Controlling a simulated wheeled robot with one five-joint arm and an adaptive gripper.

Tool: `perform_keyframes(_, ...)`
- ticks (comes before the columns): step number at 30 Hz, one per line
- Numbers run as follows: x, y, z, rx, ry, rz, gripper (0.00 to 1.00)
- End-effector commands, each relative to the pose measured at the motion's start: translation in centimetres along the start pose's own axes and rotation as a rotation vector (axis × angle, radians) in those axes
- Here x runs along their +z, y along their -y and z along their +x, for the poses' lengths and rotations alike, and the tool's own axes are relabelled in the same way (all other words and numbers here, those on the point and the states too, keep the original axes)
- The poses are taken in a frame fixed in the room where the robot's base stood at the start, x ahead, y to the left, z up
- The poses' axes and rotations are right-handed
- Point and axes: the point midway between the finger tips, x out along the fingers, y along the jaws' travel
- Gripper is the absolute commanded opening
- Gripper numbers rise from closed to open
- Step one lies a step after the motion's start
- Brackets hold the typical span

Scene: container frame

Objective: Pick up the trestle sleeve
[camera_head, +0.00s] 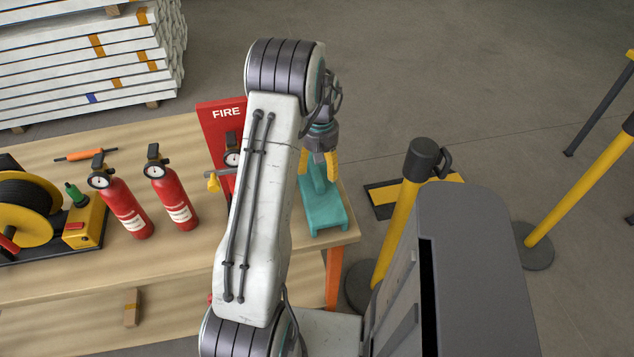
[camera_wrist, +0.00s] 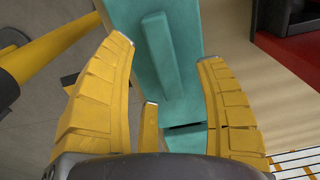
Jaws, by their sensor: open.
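The trestle sleeve appears to be the teal piece (camera_head: 325,212) at the right end of the wooden table, with a broad base and a raised ridge. My gripper (camera_head: 319,168) hangs over its far part, yellow fingers pointing down, and hides some of it. In the wrist view the teal piece (camera_wrist: 172,60) lies between and beyond my fingers (camera_wrist: 165,50), its ridge running lengthwise between them. The fingers are spread with nothing held. I cannot tell whether any finger touches the piece.
Left of my arm on the table (camera_head: 190,250) stand a red FIRE panel (camera_head: 222,128), two red extinguishers (camera_head: 124,208) (camera_head: 172,192) and a yellow reel (camera_head: 28,212). A yellow post (camera_head: 400,225) stands on the floor just right of the table. Stacked boards (camera_head: 85,55) lie behind.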

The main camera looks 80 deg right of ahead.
Motion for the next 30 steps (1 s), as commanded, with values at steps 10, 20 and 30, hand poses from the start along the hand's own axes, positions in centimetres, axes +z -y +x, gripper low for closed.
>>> perform_keyframes(10,0.1,0.0,2.7,0.0,0.001,0.0,0.65)
perform_keyframes(20,0.0,0.0,2.7,0.0,0.0,0.001,0.59)
perform_keyframes(30,0.0,0.0,2.7,0.0,0.0,0.001,0.29)
